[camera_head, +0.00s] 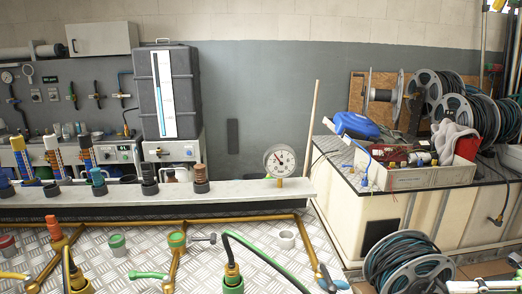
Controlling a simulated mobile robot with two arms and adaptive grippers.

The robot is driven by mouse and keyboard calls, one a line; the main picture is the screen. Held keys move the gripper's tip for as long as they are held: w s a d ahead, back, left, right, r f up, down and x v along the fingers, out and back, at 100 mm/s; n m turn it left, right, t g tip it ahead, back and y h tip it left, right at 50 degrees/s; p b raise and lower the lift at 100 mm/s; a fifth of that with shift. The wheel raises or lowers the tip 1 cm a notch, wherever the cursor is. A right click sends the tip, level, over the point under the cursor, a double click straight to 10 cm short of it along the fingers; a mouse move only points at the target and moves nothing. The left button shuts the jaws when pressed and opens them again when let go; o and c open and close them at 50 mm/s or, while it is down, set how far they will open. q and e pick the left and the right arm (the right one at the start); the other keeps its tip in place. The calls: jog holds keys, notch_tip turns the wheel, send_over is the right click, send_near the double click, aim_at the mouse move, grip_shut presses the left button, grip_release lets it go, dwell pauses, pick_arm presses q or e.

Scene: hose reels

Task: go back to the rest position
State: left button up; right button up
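Neither of my grippers shows in the head view, and I cannot tell their state. The view looks over a metal tread-plate surface (130,268) with pipes, valves and hoses. A pale shelf (232,192) runs behind it. A round pressure gauge (280,160) stands upright near the shelf's right end.
A green hose (262,257) and a blue-handled item (326,277) are at the front. At right, a bench (448,205) carries a crate (432,178) of tools. Hose reels stand behind it, and another hose reel (408,264) is at lower right. A wooden stick (311,125) stands upright.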

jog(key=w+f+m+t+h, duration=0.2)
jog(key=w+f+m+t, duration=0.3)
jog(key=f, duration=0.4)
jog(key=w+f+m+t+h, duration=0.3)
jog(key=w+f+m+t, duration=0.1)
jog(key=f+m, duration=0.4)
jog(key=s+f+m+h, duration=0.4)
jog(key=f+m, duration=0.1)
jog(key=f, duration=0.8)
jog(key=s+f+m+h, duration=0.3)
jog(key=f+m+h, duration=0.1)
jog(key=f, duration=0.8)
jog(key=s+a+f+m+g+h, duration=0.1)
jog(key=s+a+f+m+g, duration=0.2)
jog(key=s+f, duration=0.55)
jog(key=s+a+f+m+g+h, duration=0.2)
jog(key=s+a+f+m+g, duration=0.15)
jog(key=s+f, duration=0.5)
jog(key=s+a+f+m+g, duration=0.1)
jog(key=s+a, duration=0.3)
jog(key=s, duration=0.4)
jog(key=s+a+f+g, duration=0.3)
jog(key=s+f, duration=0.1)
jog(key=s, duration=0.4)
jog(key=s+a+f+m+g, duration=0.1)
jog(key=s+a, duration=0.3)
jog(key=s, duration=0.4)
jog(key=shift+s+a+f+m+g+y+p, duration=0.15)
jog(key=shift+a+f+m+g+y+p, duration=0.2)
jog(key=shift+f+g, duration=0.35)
